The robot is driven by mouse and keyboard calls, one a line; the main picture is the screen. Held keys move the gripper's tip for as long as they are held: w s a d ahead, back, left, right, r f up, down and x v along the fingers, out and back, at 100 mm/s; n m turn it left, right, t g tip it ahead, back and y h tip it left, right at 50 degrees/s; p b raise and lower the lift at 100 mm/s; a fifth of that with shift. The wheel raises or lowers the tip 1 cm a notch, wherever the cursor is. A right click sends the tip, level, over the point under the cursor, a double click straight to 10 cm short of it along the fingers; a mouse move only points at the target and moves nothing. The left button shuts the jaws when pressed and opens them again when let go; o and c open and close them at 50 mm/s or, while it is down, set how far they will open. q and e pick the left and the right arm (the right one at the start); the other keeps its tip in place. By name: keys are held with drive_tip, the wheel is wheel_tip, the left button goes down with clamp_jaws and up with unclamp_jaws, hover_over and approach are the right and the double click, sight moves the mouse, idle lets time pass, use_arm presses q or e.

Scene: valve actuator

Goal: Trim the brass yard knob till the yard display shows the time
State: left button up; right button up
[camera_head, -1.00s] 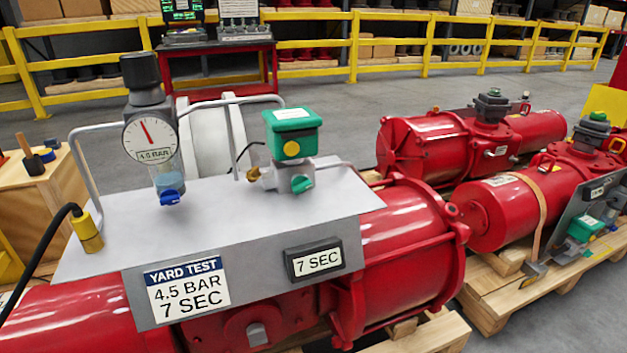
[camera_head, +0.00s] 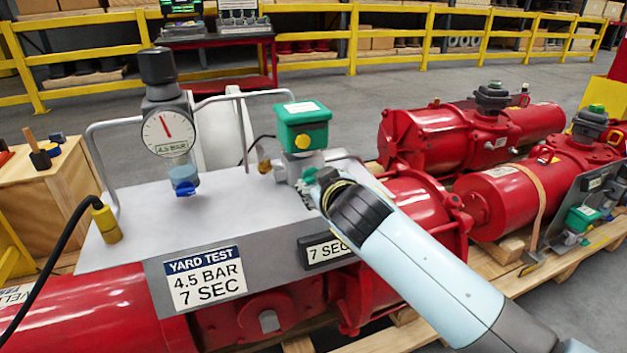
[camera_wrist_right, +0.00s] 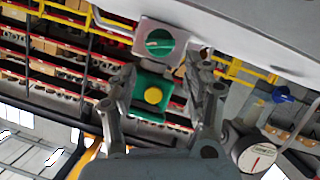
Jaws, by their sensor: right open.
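The small brass knob (camera_head: 264,166) sits on the left side of the grey valve block under a green box (camera_head: 302,126) with a yellow button. The yard display (camera_head: 327,250) on the plate's front reads 7 SEC, its right end partly covered by my right arm. My right gripper (camera_head: 310,188) is at the block's front, close to the green knob. In the right wrist view its open fingers (camera_wrist_right: 166,72) point at the block, with the green knob (camera_wrist_right: 160,41) just beyond and between them. I cannot tell whether they touch. The brass knob is not clear there. My left gripper is out of view.
The yard test sign (camera_head: 208,280) reads 4.5 BAR, 7 SEC. A gauge (camera_head: 170,134) marked 4.5 BAR stands left on the grey plate (camera_head: 140,215), above a blue knob (camera_head: 185,188). Metal handles arch at the plate's back. Red actuators (camera_head: 430,140) lie on pallets at right.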

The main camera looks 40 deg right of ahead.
sight(312, 177)
drive_tip(key=b+x, duration=0.1)
drive_tip(key=x, duration=0.5)
drive_tip(key=shift+w+d+f, duration=0.15)
drive_tip(key=shift+w+f, duration=0.05)
drive_tip(key=shift+w, duration=0.15)
drive_tip(key=shift+c, duration=0.4)
drive_tip(key=c, duration=0.8)
drive_tip(key=shift+d+r+m+y+p, duration=0.2)
drive_tip(key=shift+r+m+y+p, duration=0.1)
drive_tip(key=shift+m+y+p, duration=0.55)
drive_tip(key=shift+f+m+p, duration=0.1)
drive_tip(key=shift+m+p, duration=0.25)
drive_tip(key=shift+p, duration=0.05)
drive_tip(key=shift+f+y, duration=0.15)
drive_tip(key=shift+y, duration=0.1)
